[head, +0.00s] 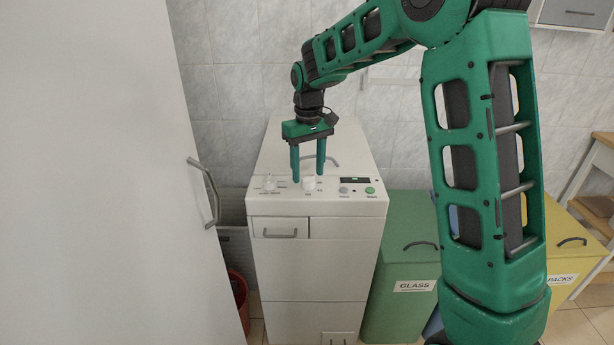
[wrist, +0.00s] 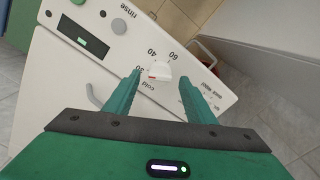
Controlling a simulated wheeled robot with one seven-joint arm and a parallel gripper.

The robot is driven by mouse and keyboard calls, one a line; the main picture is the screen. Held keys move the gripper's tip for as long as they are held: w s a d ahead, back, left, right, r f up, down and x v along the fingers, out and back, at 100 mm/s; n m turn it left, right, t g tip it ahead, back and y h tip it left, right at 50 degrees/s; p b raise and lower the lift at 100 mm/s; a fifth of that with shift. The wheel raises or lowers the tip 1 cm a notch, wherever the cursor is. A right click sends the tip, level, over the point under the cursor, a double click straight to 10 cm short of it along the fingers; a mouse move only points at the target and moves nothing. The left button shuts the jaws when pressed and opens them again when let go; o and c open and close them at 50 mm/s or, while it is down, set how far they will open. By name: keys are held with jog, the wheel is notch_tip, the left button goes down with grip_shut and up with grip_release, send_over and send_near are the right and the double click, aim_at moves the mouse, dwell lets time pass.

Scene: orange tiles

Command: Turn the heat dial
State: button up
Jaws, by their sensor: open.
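The heat dial (head: 309,184) is a white knob on the control panel of a white washing machine (head: 318,250). Numbers such as 40 and 60 and the word "cold" are printed around it in the wrist view. The dial (wrist: 160,70) shows between and just beyond my fingertips there, with a small red mark on it. My gripper (head: 308,180) points down over the panel, its fingers open. In the wrist view my gripper (wrist: 160,75) has a finger on each side of the dial, with gaps to it. Contact is not visible.
A tall white door (head: 90,180) stands close on the left. A green GLASS bin (head: 405,265) stands at the right.

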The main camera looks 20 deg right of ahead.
aim_at(309, 177)
notch_tip(309, 177, up, 8)
jog(key=shift+r, duration=0.25)
dwell(0.4)
jog(key=s+d+m, duration=0.4)
jog(key=s+d, duration=1)
jog(key=s, duration=0.4)
jog(key=s+d+f+m, duration=0.2)
jog(key=s+f, duration=0.1)
jog(key=s, duration=0.8)
jog(key=s+d+f+m, duration=0.1)
jog(key=s+f+m, duration=0.1)
jog(key=s, duration=0.9)
jog(key=shift+d+f+m, duration=0.4)
jog(key=shift+f, duration=0.25)
